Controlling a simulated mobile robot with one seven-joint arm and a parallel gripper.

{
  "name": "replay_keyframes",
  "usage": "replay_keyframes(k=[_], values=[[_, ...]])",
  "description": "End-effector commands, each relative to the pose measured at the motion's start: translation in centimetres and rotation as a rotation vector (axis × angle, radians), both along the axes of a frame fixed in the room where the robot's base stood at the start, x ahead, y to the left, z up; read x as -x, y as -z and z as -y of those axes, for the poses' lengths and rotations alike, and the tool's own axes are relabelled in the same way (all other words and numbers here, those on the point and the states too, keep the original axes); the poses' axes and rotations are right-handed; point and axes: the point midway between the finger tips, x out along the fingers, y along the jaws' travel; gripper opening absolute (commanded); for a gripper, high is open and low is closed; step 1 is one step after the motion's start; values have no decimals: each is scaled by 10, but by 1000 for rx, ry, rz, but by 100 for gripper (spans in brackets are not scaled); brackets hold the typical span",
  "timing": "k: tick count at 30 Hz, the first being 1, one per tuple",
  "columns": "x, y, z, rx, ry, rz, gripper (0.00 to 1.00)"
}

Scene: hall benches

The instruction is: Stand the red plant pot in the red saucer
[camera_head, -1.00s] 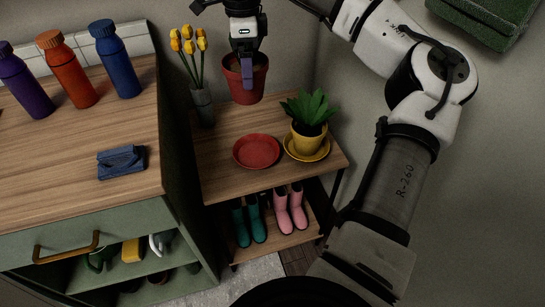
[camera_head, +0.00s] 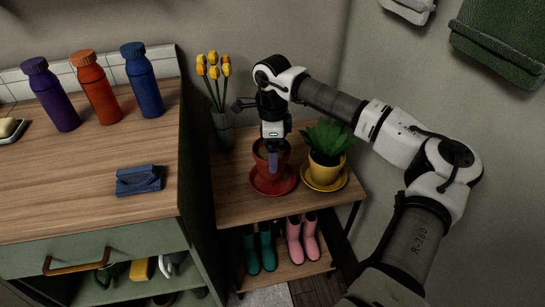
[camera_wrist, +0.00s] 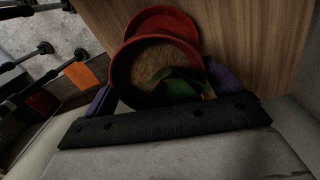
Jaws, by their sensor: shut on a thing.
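The red plant pot (camera_head: 284,160) is upright or nearly so, over the red saucer (camera_head: 289,184) on the small wooden table. My gripper (camera_head: 273,160) is shut on the pot, with a purple finger across its near side. The pot's base overlaps the saucer in the head view; I cannot tell whether it touches. In the wrist view the pot's rim (camera_wrist: 118,72) and soil are between the fingers. The saucer (camera_wrist: 160,18) shows beyond the pot at the top; the rest is hidden. Green leaves overlap the pot opening there.
A yellow pot (camera_head: 324,173) with a leafy plant stands in a yellow saucer close to the right. A grey vase (camera_head: 223,130) of yellow tulips stands behind left. Boots (camera_head: 259,248) are on the shelf below. A cabinet with bottles (camera_head: 98,92) and a blue object (camera_head: 139,180) is left.

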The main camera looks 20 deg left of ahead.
Motion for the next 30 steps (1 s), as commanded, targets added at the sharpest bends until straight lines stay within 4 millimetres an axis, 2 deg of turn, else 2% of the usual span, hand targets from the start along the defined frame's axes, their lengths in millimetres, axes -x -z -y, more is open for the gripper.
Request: replay_keyframes(k=[6,17,18,19,26,30], values=[[1,32,0,-1,0,-3,62],[0,37,0,-1,0,0,62],[0,37,0,0,0,-1,95],[0,36,0,0,0,-1,99],[0,35,0,0,0,-1,100],[-1,27,0,1,0,0,100]])
